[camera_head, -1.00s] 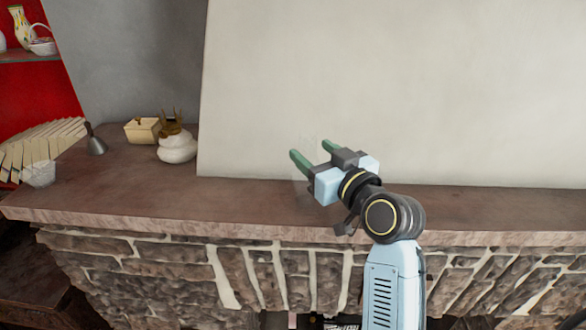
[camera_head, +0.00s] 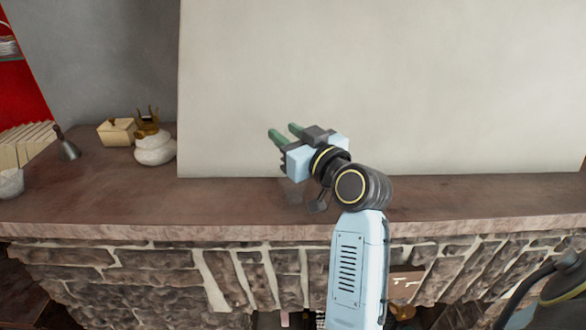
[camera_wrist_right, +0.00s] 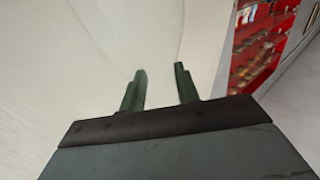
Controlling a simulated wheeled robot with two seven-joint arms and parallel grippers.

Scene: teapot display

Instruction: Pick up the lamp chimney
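My right gripper (camera_head: 286,133) is in front of the pale panel, above the mantel shelf. Its two green fingers stand apart, and they show apart in the right wrist view too (camera_wrist_right: 159,88). A faint, see-through shape (camera_head: 291,190), which looks like the glass lamp chimney, shows just below the gripper over the shelf. Faint lines near the fingertips in the wrist view may be its outline. Its upper part is hard to make out, and I cannot tell whether the fingers press on it. My left gripper is not in view.
On the shelf (camera_head: 440,195) at the left stand a white pot (camera_head: 154,150), a cream box (camera_head: 115,134), a grey bell (camera_head: 68,148) and a pale bowl (camera_head: 11,184). The large panel (camera_head: 400,80) stands close behind my gripper. The shelf to the right is clear.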

